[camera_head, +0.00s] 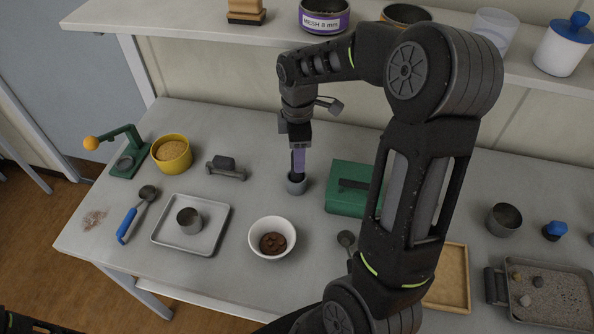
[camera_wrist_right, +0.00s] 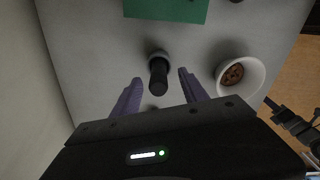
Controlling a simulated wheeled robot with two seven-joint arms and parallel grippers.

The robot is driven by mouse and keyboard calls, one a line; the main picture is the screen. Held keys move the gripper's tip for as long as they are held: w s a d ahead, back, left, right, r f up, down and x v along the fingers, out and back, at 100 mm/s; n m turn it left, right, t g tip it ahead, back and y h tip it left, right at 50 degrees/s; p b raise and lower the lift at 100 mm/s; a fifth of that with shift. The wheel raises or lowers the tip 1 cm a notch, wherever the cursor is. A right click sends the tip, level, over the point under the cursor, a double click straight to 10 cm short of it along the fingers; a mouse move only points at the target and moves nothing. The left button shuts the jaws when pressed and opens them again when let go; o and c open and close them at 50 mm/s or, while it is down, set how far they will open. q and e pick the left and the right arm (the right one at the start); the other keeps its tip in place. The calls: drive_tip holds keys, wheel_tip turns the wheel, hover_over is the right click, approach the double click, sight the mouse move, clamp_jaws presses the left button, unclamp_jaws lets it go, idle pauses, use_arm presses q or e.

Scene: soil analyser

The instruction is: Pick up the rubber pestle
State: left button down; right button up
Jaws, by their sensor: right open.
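The rubber pestle (camera_wrist_right: 158,76) shows in the right wrist view as a dark upright rod with its lower end in a small grey holder (camera_wrist_right: 158,56). In the head view the grey holder (camera_head: 296,184) stands on the bench, and the pestle is hidden by the gripper. My right gripper (camera_head: 298,162) points down just above the holder. In the wrist view its purple fingers (camera_wrist_right: 160,88) are apart, one on each side of the pestle, with gaps. A dark part at the lower left of the head view seems to be my left arm; its fingers cannot be made out.
A white bowl (camera_head: 272,223) with brown soil stands close in front of the holder. A green box (camera_head: 341,202) is to the right. A metal tray (camera_head: 215,238) with a small cup, a yellow pot (camera_head: 172,163) and a blue-handled scoop (camera_head: 130,222) are left. A shelf (camera_head: 190,22) overhangs behind.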

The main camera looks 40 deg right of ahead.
sight(295, 178)
drive_tip(key=shift+f, duration=0.2)
drive_tip(key=shift+f, duration=0.25)
drive_tip(key=f+b, duration=0.1)
drive_tip(key=f, duration=0.1)
drive_tip(key=f+b, duration=0.1)
drive_tip(key=f, duration=0.1)
drive_tip(key=shift+w+f, duration=0.2)
drive_tip(key=shift+f, duration=0.15)
drive_tip(key=shift+r, duration=0.1)
drive_tip(key=shift+c, duration=0.2)
clamp_jaws()
idle(0.4)
